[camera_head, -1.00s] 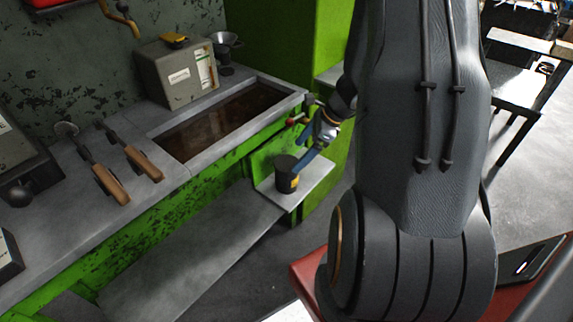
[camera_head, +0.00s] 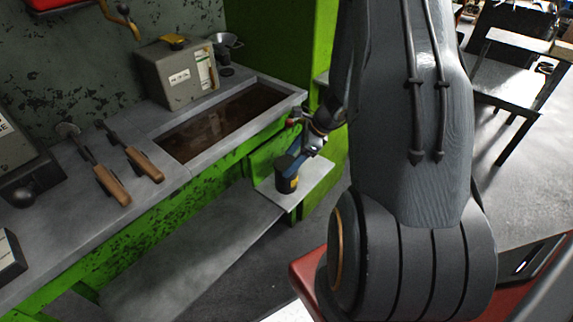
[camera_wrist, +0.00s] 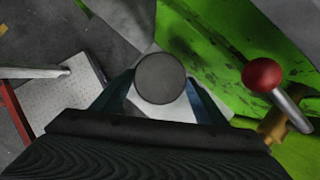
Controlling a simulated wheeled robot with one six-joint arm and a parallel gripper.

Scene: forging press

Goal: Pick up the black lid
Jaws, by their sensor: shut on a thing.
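The black lid (camera_wrist: 160,78) shows in the wrist view as a round dark grey disc between the two blue fingers of my gripper (camera_wrist: 158,92). The fingers press on its left and right sides. I cannot see a gap between lid and can. The far finger is partly hidden.
A red ball-ended lever (camera_wrist: 262,75) stands close on the right in the wrist view, against the green press (camera_wrist: 210,55). A dark-filled trough (camera_head: 225,118), a grey box (camera_head: 178,75) and wooden-handled tools (camera_head: 110,182) are on the bench. The lower grey shelf (camera_head: 190,255) is clear.

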